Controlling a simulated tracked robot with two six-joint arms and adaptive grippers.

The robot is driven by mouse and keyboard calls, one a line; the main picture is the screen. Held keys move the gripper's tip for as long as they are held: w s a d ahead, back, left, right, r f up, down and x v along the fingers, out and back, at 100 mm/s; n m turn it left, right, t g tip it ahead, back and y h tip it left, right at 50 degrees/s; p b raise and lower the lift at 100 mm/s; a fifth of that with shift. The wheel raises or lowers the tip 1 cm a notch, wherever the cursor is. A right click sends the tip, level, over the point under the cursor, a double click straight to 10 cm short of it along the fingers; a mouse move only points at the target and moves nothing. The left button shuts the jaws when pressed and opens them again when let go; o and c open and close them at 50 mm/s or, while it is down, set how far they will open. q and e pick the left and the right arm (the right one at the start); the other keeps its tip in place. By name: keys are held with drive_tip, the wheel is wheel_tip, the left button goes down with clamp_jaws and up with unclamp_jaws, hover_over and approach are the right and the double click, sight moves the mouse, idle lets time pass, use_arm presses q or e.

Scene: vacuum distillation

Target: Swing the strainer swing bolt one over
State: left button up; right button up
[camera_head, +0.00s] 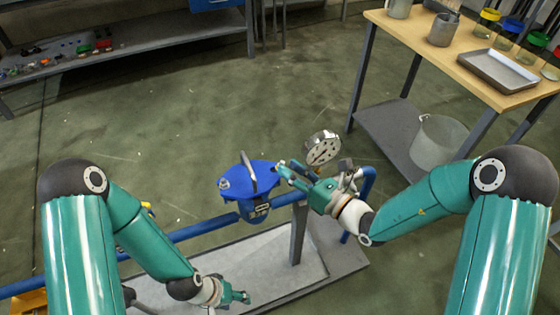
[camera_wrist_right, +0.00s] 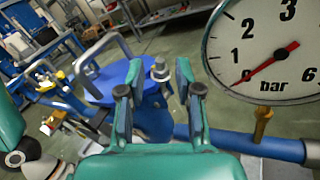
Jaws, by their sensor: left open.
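The blue strainer (camera_head: 258,207) sits in the blue pipe line, with its round blue lid (camera_head: 238,184) and an arched grey handle (camera_head: 246,168) on top. In the right wrist view the lid (camera_wrist_right: 108,82) fills the middle left. A metal swing bolt with a nut (camera_wrist_right: 160,72) stands at the lid's right edge. My right gripper (camera_head: 283,173) is at the lid's right side. Its fingers (camera_wrist_right: 156,84) are apart, with the bolt seen in the gap between them; I cannot tell whether they touch it. My left gripper (camera_head: 243,297) is open and empty, low over the base plate.
A pressure gauge (camera_head: 322,148) stands right beside my right gripper; its dial (camera_wrist_right: 272,48) is close in the wrist view. The blue pipe (camera_head: 205,227) runs left over the grey base plate (camera_head: 265,262). A wooden bench (camera_head: 432,40) with a tray stands at the back right.

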sight(282, 162)
drive_tip(key=shift+x, duration=1.8)
